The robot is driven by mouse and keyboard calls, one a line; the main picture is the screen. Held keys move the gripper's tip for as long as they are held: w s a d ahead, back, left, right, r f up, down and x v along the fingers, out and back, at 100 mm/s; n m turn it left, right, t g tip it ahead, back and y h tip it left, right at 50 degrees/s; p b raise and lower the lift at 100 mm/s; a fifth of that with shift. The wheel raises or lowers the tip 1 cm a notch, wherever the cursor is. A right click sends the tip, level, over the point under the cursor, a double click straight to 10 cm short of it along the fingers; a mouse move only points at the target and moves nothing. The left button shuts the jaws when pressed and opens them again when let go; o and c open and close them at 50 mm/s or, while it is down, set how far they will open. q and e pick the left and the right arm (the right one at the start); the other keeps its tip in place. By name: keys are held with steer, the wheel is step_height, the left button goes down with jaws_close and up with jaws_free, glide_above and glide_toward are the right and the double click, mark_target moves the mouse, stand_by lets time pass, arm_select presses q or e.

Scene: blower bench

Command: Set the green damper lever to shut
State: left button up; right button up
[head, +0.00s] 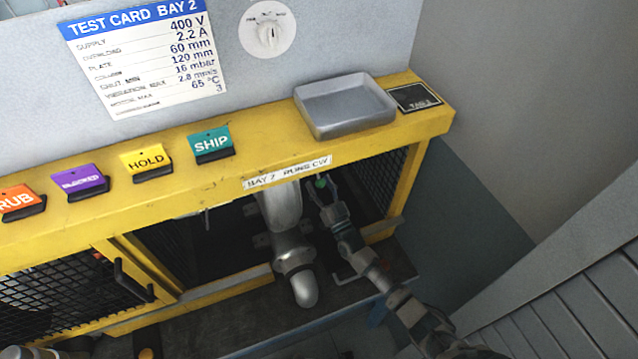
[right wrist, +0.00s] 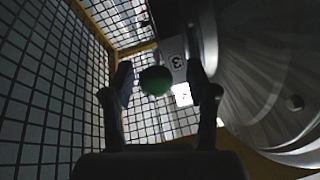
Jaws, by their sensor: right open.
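In the right wrist view the green ball-shaped end (right wrist: 155,81) sits between the two dark fingers. My right gripper (head: 322,190) reaches into the opening from the lower right, and its fingers are open on either side of the green end. The right wrist view shows the fingers (right wrist: 159,92) apart, with gaps beside the green end. The lever's stem and the damper's setting are hidden. My left gripper is not in view.
The yellow frame (head: 350,143) runs above the opening, with mesh panels (right wrist: 50,85) beside the gripper. A grey blower body (right wrist: 265,75) lies close on the right in the wrist view. A silver pipe (head: 285,240) stands left of my arm. A grey tray (head: 345,104) is on top.

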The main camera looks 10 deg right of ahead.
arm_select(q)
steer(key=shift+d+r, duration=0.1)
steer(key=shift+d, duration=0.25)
arm_select(e)
steer(key=shift+w+d, duration=0.25)
steer(key=shift+d, duration=0.1)
steer(key=shift+a+r, duration=0.1)
steer(key=shift+a, duration=0.1)
jaws_close()
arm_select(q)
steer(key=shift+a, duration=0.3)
arm_select(e)
steer(key=shift+a, duration=0.1)
